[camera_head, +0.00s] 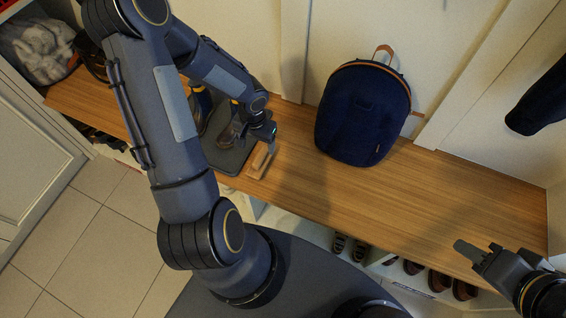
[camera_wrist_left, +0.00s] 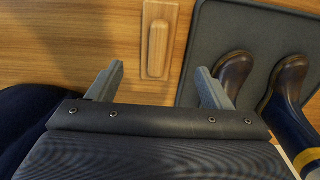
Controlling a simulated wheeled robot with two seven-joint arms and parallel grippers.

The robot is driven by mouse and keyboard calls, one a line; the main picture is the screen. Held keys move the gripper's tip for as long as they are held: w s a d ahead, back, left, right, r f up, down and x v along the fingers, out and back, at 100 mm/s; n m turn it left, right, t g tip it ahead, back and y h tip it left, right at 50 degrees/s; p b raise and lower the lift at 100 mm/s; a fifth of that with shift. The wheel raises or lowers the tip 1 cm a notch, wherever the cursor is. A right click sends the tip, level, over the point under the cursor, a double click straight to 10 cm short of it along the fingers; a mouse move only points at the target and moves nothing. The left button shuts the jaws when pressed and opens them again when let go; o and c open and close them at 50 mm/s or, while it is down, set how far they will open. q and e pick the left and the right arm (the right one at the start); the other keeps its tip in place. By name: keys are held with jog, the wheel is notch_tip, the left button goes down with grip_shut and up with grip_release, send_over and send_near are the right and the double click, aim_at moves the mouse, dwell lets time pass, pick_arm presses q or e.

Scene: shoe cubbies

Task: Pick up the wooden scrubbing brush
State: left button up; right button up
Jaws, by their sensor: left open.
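The wooden scrubbing brush (camera_head: 261,161) lies on the wooden bench top, beside the dark boot tray. It also shows in the left wrist view (camera_wrist_left: 157,40), its long side running up the picture, ahead of the gripper and between the lines of its two fingers. My left gripper (camera_head: 270,146) is open and empty, just above and behind the brush in the head view; its spread fingers also show in the left wrist view (camera_wrist_left: 160,88). My right gripper (camera_head: 478,252) is over the bench's front edge at the lower right, far from the brush; its jaw opening is unclear.
The boot tray (camera_wrist_left: 205,42) holds brown-and-blue boots (camera_wrist_left: 284,88) close beside the brush. A navy backpack (camera_head: 362,112) stands on the bench to the right. Shoes (camera_head: 412,267) sit in cubbies below. The bench (camera_head: 460,190) right of the backpack is clear.

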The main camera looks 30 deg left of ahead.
aim_at(260, 155)
pick_arm(q)
notch_tip(260, 155, down, 8)
jog(key=shift+w+d+f+b, duration=0.1)
jog(key=shift+f+b, duration=0.05)
jog(key=shift+b, duration=0.95)
jog(key=c, duration=1.2)
